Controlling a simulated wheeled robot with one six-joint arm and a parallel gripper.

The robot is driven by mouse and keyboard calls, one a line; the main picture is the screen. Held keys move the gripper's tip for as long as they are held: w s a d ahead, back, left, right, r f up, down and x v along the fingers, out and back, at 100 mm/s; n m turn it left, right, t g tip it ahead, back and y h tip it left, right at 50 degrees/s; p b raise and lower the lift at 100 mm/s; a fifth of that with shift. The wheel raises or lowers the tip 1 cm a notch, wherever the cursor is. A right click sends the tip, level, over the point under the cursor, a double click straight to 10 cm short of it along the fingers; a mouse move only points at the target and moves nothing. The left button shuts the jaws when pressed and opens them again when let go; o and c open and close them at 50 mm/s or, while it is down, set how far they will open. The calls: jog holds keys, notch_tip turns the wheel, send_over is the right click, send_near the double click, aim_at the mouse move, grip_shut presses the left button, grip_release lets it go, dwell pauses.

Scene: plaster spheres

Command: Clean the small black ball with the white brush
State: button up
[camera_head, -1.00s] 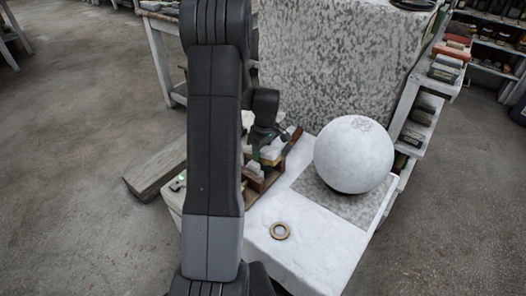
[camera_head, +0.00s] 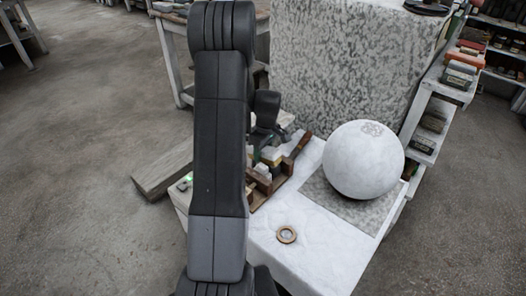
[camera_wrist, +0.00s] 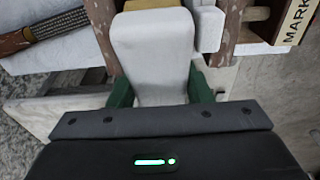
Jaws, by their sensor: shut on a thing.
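In the wrist view the green fingertips of my gripper (camera_wrist: 161,92) are on either side of a smooth pale block (camera_wrist: 152,55) and shut on it. I see no bristles on this block and cannot tell whether it is the white brush. In the head view my gripper is mostly hidden by my arm, at the wooden rack (camera_head: 262,192). A large white ball (camera_head: 362,160) with a faint grey mark on top rests on a speckled grey square (camera_head: 345,207). No small black ball shows.
A brown-handled tool (camera_head: 299,147) leans at the rack. A tall speckled block (camera_head: 345,70) stands behind. Shelves with boxes (camera_head: 460,75) are at right. The table's front is mostly clear.

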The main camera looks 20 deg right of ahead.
aim_at(272, 151)
jog(key=shift+s+d+r, duration=0.2)
jog(key=shift+s+d, duration=0.15)
jog(key=shift+s, duration=0.25)
jog(key=shift+s+d+r, duration=0.2)
jog(key=shift+s+d, duration=0.15)
jog(key=shift+s, duration=0.2)
jog(key=shift+s+d+r, duration=0.2)
jog(key=shift+s+d, duration=0.15)
jog(key=shift+s, duration=0.25)
jog(key=shift+w+a+f, duration=0.2)
jog(key=shift+w+a, duration=0.15)
jog(key=shift+w, duration=0.3)
jog(key=shift+w+a+f, duration=0.2)
jog(key=shift+w+a, duration=0.2)
jog(key=shift+w, duration=0.2)
jog(key=shift+w+a+f, duration=0.2)
jog(key=shift+w+a, duration=0.15)
jog(key=shift+w, duration=0.3)
jog(key=shift+s+d+r+p, duration=0.15)
jog(key=shift+s+d+r, duration=0.1)
jog(key=shift+s+r, duration=0.2)
jog(key=shift+s+d+r+p, duration=0.2)
jog(key=shift+s+r, duration=0.1)
jog(key=shift+r, duration=0.25)
jog(key=shift+f, duration=0.15)
